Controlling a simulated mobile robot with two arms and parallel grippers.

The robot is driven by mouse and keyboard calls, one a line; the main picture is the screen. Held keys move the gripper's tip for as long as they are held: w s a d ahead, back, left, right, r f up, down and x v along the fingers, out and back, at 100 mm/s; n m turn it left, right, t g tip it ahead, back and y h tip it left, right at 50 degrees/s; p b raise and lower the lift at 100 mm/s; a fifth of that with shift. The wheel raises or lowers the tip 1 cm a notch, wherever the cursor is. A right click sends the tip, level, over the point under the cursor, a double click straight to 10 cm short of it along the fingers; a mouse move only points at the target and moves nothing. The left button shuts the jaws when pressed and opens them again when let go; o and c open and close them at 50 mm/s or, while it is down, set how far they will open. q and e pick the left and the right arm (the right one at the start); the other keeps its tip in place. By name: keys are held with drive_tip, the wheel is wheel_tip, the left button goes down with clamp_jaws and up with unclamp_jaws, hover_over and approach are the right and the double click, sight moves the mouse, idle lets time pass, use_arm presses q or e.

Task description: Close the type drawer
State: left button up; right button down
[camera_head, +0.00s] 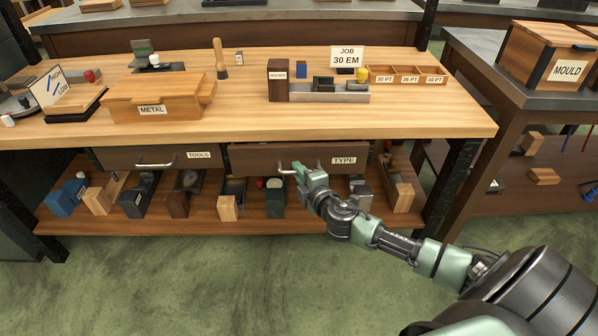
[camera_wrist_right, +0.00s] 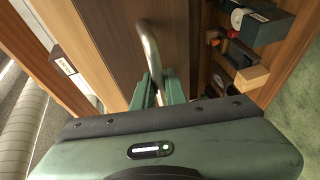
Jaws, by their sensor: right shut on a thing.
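The type drawer (camera_head: 270,158) is the brown drawer with the TYPE label under the right side of the wooden bench. Its front looks slightly forward of the tools drawer, and I see no drawer interior. My right gripper (camera_head: 301,168) is at the drawer front, shut on its metal handle (camera_head: 284,171). In the right wrist view the curved handle (camera_wrist_right: 148,45) runs between the green fingers (camera_wrist_right: 157,85), against the brown drawer front (camera_wrist_right: 110,45). My left gripper is not in view.
The tools drawer (camera_head: 125,158) sits flush to the left. Several blocks stand on the lower shelf (camera_head: 330,222). The green floor in front is clear.

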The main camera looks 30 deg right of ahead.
drive_tip(key=shift+f, duration=0.1)
